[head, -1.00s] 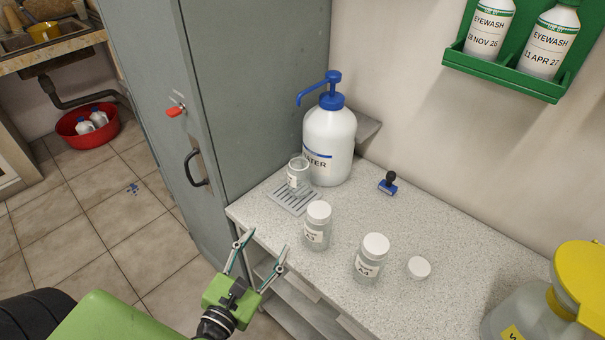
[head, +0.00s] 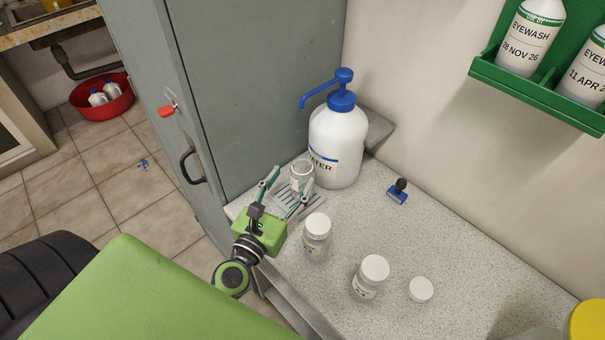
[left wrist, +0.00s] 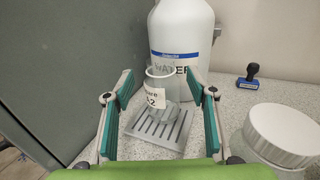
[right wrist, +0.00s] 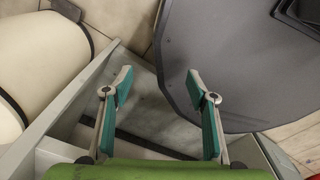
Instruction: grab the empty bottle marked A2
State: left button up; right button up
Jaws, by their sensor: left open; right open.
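The open-topped clear bottle (head: 301,175) stands upright on the slotted drip tray (head: 288,207) in front of the water dispenser. In the left wrist view the bottle (left wrist: 161,95) carries a label ending in "2"; the rest of the mark is partly cut off. My left gripper (head: 289,188) is open at the tray, just short of the bottle. In its wrist view the bottle shows between and beyond the two fingers, apart from both. My right gripper (right wrist: 157,82) is open and empty, away from the bench top.
The white water dispenser (head: 337,145) with a blue pump stands right behind the bottle. A blue stamp (head: 398,192) is farther back. The grey cabinet (head: 258,90) borders the left.

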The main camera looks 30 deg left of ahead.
aim_at(298, 170)
pick_arm(q)
jog(key=shift+w, duration=0.9)
jog(key=shift+w+r+p, duration=0.1)
jog(key=shift+w+p, duration=0.25)
jog(key=shift+p, duration=0.1)
jog(key=w+p, duration=0.1)
jog(key=w, duration=0.2)
jog(key=shift+w+a, duration=0.1)
jog(key=shift+w, duration=0.6)
grip_shut()
pick_arm(e)
jog(key=shift+w+a+r, duration=0.1)
jog(key=shift+w+r, duration=0.35)
jog(key=shift+r, duration=0.2)
jog(key=shift+w+r, duration=0.45)
jog(key=shift+r, duration=0.15)
